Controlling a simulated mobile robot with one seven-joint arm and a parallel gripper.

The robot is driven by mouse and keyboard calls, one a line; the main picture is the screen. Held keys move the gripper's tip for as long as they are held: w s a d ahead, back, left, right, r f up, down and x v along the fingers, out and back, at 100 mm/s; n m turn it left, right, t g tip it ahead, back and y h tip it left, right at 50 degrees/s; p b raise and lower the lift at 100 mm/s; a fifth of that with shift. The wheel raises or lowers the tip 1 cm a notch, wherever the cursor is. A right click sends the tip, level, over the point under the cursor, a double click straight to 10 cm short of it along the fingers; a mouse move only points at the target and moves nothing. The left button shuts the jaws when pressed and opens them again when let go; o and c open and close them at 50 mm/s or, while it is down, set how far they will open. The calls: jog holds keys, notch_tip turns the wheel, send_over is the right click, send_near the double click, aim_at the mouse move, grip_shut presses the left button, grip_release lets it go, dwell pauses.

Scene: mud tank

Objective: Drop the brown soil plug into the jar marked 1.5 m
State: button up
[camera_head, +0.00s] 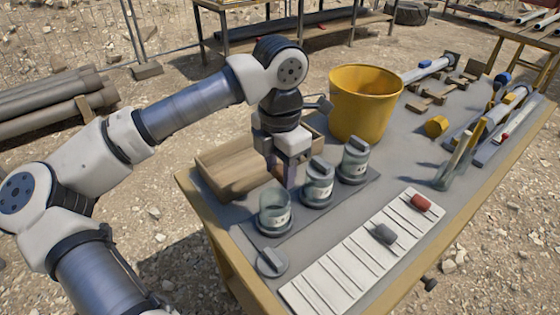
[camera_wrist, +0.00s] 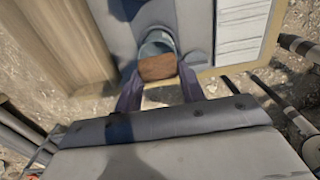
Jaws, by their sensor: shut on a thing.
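My gripper (camera_head: 284,178) is above the table, just behind the row of jars. In the wrist view my gripper (camera_wrist: 159,82) is shut on the brown soil plug (camera_wrist: 157,68), one finger on each side. In the wrist view an open jar (camera_wrist: 156,40) shows just beyond the plug. A middle jar (camera_head: 318,186) and a back jar (camera_head: 354,163) have lids on. The jar marks are too small to read.
A yellow bucket (camera_head: 364,105) is behind the jars. A white grooved board (camera_head: 335,268) holds a red piece (camera_head: 420,202) and a grey piece (camera_head: 385,234). Tools and a glass vessel lie at the right.

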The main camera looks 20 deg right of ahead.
aim_at(280, 172)
jog(key=shift+f, duration=0.2)
jog(key=o, duration=1.1)
jog(key=shift+c, duration=0.2)
notch_tip(280, 172, up, 14)
jog(key=b, duration=0.1)
